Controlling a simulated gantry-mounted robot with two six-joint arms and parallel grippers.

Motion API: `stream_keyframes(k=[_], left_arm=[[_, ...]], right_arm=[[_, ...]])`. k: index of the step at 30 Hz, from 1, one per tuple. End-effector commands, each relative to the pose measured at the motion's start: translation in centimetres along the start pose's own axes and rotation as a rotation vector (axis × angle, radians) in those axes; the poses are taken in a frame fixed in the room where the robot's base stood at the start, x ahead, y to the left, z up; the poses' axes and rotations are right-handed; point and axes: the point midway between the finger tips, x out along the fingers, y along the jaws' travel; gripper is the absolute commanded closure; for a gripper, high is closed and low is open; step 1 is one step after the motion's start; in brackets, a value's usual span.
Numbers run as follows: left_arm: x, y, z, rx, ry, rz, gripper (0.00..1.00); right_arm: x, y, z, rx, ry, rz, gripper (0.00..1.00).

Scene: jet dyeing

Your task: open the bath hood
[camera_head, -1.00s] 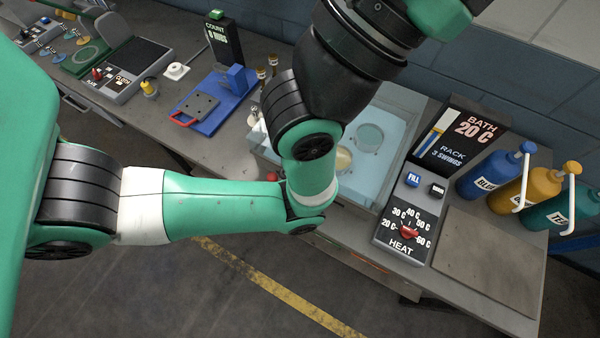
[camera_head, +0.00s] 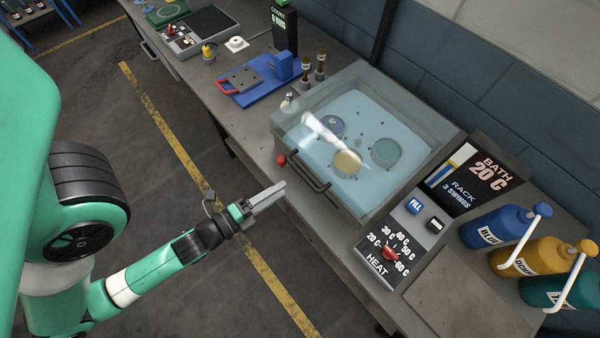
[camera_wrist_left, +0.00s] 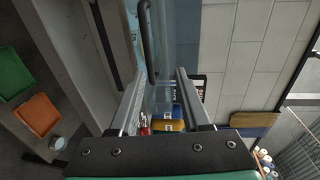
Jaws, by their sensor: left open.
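The bath hood (camera_head: 390,101) is a clear, box-like cover that sits lowered over the pale blue bath. Its black bar handle (camera_head: 308,176) is on the front side, facing my left arm. My left gripper (camera_head: 282,190) is in front of the bench, a little short of the handle and apart from it. In the left wrist view, its two fingers (camera_wrist_left: 160,76) are spread with nothing between them, and the dark handle (camera_wrist_left: 147,42) shows ahead, nearer the left finger. My right gripper is not in view.
A red knob (camera_head: 281,160) sits by the hood's front left corner. The heat panel (camera_head: 388,252) and bath display (camera_head: 475,178) stand right of the bath, with dye bottles (camera_head: 498,226) beyond. A blue stand (camera_head: 262,82) is to the left. The floor before the bench is clear.

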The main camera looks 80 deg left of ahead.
Motion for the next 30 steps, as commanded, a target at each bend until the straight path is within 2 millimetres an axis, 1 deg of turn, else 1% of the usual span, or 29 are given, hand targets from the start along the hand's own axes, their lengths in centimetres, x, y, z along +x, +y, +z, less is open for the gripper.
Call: stream_keyframes(k=[1,3,7,10,14,15,16,19,21,24,27,30], left_arm=[[-1.2,0.9,0.3,-0.005,-0.017,0.037,0.53],[-1.9,1.6,0.6,-0.010,-0.033,0.062,0.53],[-1.8,1.5,0.9,-0.012,-0.042,0.059,0.53],[-1.1,1.8,0.9,-0.013,-0.043,0.056,0.53],[1.1,2.2,0.9,-0.013,-0.041,0.049,0.53],[1.7,1.6,0.9,-0.014,-0.039,0.053,0.53],[2.2,0.9,1.0,-0.014,-0.042,0.056,0.53],[4.2,0.8,1.1,-0.014,-0.043,0.057,0.53],[5.8,1.4,1.1,-0.015,-0.043,0.055,0.53],[7.7,1.8,1.2,-0.013,-0.042,0.056,0.53],[9.1,2.0,1.2,-0.013,-0.042,0.057,0.53],[9.7,2.1,1.2,-0.014,-0.042,0.058,0.53]], right_arm=[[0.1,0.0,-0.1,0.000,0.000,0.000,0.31],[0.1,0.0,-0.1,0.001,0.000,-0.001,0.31],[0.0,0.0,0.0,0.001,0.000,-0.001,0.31],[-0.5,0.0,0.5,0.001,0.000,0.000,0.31],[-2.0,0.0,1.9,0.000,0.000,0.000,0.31],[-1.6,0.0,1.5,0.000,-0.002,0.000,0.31],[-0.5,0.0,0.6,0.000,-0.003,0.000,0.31],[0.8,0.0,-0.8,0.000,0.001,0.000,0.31],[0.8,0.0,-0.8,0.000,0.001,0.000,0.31],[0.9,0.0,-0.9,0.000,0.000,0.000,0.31],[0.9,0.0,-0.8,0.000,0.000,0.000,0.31],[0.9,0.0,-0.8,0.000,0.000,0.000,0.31]])
